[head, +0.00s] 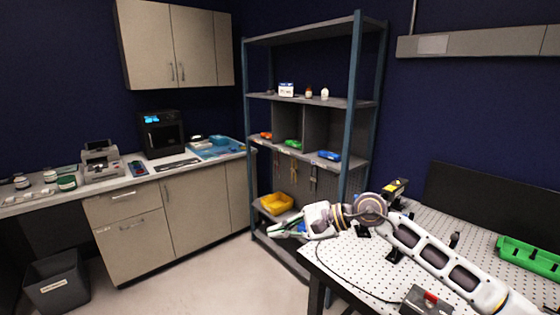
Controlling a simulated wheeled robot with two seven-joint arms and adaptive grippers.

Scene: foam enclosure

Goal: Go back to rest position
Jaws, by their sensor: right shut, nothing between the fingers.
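My right arm comes in from the lower right and reaches left over the perforated table (343,262). My right gripper (272,231) is shut and empty, pointing left beyond the table's left edge, in front of the lower part of the shelf rack (357,100). It looks apart from the yellow bin (277,203) behind it. My left gripper is not in view.
A green tray (527,257) and a small box with a red part (426,301) are on the table. A counter (120,188) with devices runs along the left wall. A dark bin (56,281) stands on the floor. The floor (200,285) between is clear.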

